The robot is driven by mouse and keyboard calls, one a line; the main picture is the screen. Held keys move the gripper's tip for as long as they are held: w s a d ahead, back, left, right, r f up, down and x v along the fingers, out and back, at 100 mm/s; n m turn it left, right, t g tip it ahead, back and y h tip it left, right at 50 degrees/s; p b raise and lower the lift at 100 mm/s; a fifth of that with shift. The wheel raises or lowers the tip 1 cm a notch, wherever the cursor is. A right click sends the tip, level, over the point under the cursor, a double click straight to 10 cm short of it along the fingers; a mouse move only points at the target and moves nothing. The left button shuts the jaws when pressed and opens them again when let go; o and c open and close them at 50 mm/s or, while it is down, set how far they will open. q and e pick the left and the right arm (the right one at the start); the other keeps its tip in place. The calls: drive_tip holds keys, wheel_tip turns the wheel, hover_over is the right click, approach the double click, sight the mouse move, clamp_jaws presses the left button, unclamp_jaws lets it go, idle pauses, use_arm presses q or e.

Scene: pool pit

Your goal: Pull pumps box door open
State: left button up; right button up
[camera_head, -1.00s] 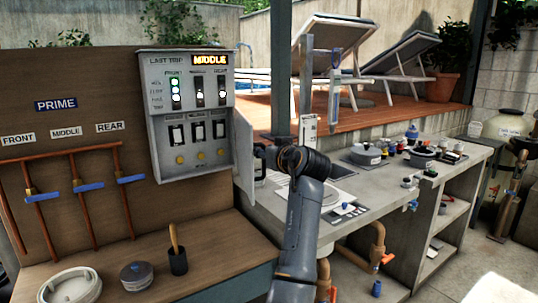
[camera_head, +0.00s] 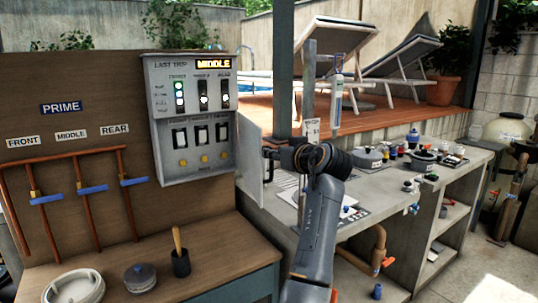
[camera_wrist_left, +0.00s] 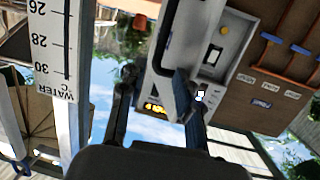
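The grey pumps box (camera_head: 190,118) is mounted on the wooden panel, its front with lights, switches and yellow buttons uncovered. Its grey door (camera_head: 249,160) stands open at the box's right side, swung outward. My left gripper (camera_head: 267,163) is at the door's free edge. In the left wrist view a grey door part (camera_wrist_left: 181,97) shows by the right finger of the left gripper (camera_wrist_left: 155,82). A wide gap shows between the fingers, and I see no firm grip; exact contact is unclear. My right gripper is not in view.
A post (camera_head: 284,70) and a hanging thermometer strip (camera_head: 309,125) stand close behind my left wrist. A concrete counter (camera_head: 385,178) with several items lies to the right.

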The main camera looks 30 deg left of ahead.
use_arm(q)
drive_tip(key=w+d+p, duration=0.1)
drive_tip(key=d, duration=1)
drive_tip(key=shift+w+d+f, duration=0.3)
drive_tip(key=shift+f, duration=0.1)
idle(0.3)
drive_tip(key=shift+p, duration=0.35)
